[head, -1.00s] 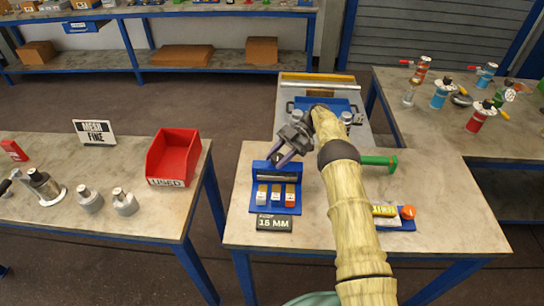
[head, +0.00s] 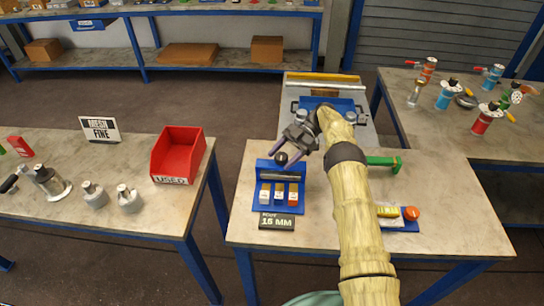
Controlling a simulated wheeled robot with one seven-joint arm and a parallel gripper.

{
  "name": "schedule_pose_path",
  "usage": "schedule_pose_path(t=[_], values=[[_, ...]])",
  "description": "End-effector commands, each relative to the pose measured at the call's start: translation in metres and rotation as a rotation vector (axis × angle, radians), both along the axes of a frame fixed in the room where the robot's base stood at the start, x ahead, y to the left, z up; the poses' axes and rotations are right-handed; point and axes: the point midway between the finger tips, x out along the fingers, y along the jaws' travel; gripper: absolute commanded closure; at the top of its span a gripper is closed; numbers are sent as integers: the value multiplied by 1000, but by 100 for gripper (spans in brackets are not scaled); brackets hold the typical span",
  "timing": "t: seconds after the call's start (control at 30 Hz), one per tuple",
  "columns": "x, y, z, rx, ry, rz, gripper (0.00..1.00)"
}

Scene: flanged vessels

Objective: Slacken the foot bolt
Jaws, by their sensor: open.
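My gripper (head: 292,153) is open at the end of my arm. It hangs over the back part of a blue rack (head: 257,190) on the near table. The rack has a grey bar along it and several small blocks (head: 278,194) with white, tan and red parts in front. A dark round knob (head: 281,158) shows between or just below the fingers; I cannot tell whether it touches them. A sign reading "15 MM" (head: 277,221) lies before the rack. I cannot make out the foot bolt. My arm hides part of the table.
A green-handled tool (head: 385,163) lies right of my arm. A blue tray (head: 402,226) holds yellow and orange items. Behind stands a blue fixture (head: 343,104) on a grey plate. The left table has a red "USED" bin (head: 178,152) and several metal vessels. The right table holds several valves.

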Motion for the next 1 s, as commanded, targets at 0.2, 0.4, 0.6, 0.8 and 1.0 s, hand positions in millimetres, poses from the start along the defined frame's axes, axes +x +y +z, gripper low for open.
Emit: schedule_pose_path(t=[0.2, 0.4, 0.6, 0.8, 1.0], values=[[0, 3, 13, 1, -2, 5, 40], [0, 1, 48, 4, -3, 2, 40], [1, -3, 82, 3, -2, -4, 40], [2, -5, 99, 3, 0, -7, 40], [1, -3, 100, 1, 0, -4, 40]])
